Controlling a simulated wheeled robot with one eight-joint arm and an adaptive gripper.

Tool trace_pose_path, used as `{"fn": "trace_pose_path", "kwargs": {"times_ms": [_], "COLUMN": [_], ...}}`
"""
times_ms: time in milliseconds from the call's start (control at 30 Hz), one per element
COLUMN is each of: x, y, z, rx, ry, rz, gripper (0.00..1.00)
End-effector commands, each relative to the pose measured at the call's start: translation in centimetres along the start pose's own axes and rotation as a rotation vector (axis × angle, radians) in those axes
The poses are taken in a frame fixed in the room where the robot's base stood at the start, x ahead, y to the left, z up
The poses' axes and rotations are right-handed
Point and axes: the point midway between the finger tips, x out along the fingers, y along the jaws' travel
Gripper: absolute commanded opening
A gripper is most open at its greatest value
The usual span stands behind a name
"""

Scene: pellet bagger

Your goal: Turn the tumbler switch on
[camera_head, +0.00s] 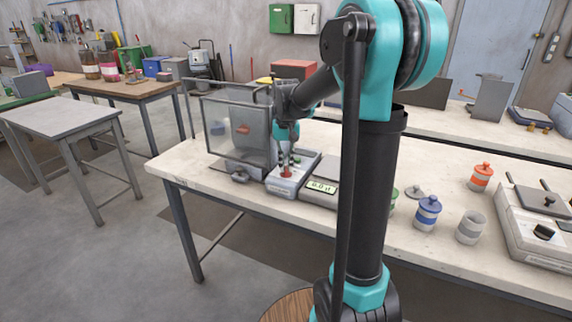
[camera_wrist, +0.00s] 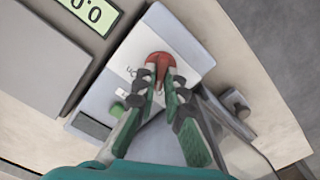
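A light grey control box (camera_head: 283,186) stands on the workbench beside a clear-walled cabinet. My gripper (camera_head: 286,152) points down over this box. In the wrist view the two fingertips of my gripper (camera_wrist: 162,82) are close together at the red part, with a narrow gap between them. Whether they touch or grip it, I cannot tell. I cannot make out a switch lever; the fingers cover the area there.
The clear-walled cabinet (camera_head: 238,128) stands close on the left of the box. A scale with a lit display (camera_head: 322,187) adjoins on the right. The bench's front edge is near.

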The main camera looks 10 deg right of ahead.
Motion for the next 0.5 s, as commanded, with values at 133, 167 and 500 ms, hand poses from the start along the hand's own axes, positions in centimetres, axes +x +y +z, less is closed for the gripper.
{"fn": "trace_pose_path", "kwargs": {"times_ms": [133,167,500], "x": [-0.01,-0.01,-0.02], "y": [0.01,0.01,0.03], "z": [0.00,0.00,0.00], "rx": [0.000,0.000,0.067], "ry": [0.000,0.000,0.000], "rz": [0.000,0.000,0.000], "gripper": [0.00,0.00,0.00]}}
